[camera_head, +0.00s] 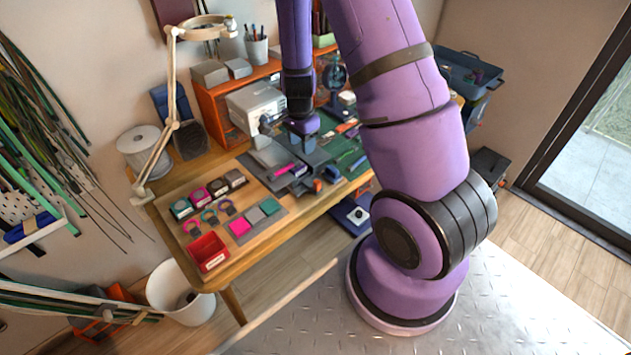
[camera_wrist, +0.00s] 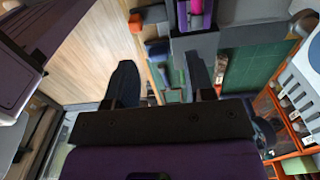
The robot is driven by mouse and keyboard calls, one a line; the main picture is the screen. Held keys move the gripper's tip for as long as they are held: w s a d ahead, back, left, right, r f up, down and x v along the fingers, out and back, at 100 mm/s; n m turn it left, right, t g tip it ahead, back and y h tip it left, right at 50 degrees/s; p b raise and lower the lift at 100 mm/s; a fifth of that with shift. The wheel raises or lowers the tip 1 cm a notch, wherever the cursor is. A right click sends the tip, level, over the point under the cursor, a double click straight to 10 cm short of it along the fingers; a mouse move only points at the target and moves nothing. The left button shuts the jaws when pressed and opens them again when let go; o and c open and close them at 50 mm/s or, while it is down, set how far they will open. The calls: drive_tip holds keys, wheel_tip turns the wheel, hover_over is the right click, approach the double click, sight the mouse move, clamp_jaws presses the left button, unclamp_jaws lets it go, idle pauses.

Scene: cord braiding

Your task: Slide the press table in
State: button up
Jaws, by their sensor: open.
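A pale grey box-shaped machine (camera_head: 256,105), which looks like the press, stands at the back of the wooden workbench. A grey flat plate (camera_head: 268,155), probably the press table, sticks out in front of it. A magenta bar (camera_head: 285,169) lies on dark grey fixture parts beside the plate; it also shows at the top of the wrist view (camera_wrist: 195,6). My gripper (camera_head: 303,132) hangs over the right side of the plate. In the wrist view my gripper (camera_wrist: 163,82) has its two dark fingers apart, with nothing between them. The right finger is close to a grey block (camera_wrist: 196,43); contact cannot be told.
A green cutting mat (camera_wrist: 252,68) lies right of the fixture. Orange shelving (camera_wrist: 285,125) stands beyond it. A red bin (camera_head: 208,252), colour tiles (camera_head: 254,216) and small boxes (camera_head: 208,191) sit at the bench's left. A lamp (camera_head: 173,95) rises behind. Floor (camera_wrist: 95,50) shows past the bench edge.

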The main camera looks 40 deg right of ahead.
hover_over(317, 181)
wheel_tip(317, 181, down, 3)
drive_tip(key=shift+f, duration=5.4)
